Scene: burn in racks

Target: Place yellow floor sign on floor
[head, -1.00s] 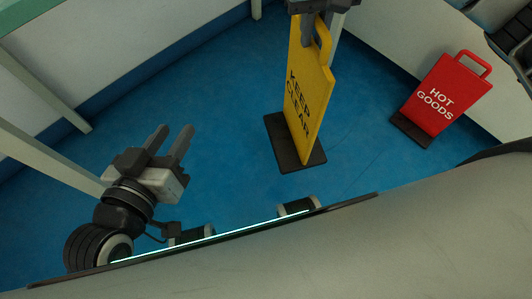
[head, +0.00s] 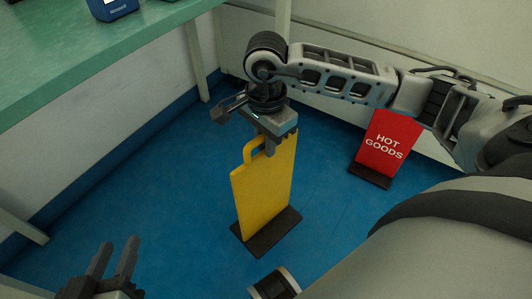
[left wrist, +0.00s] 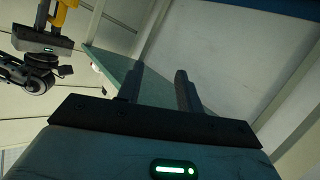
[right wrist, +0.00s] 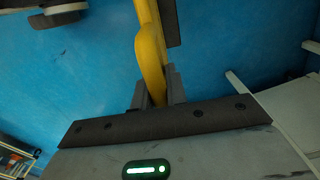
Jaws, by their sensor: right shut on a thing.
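The yellow floor sign (head: 265,190) stands upright in the middle of the head view, a plain yellow face showing above its dark base (head: 270,232). My right gripper (head: 272,143) is shut on the sign's handle from above. The right wrist view shows the yellow handle (right wrist: 152,65) between the fingers. Whether the base touches the blue floor (head: 160,215) I cannot tell. My left gripper (head: 114,262) is open and empty at the lower left, apart from the sign. The left wrist view shows its spread fingers (left wrist: 160,88) and a bit of yellow at the top left.
A red "HOT GOODS" sign (head: 388,140) stands on the floor by the wall at the right. A green-topped table (head: 90,65) with a blue device (head: 110,8) is at the upper left. Blue floor is clear left of the yellow sign.

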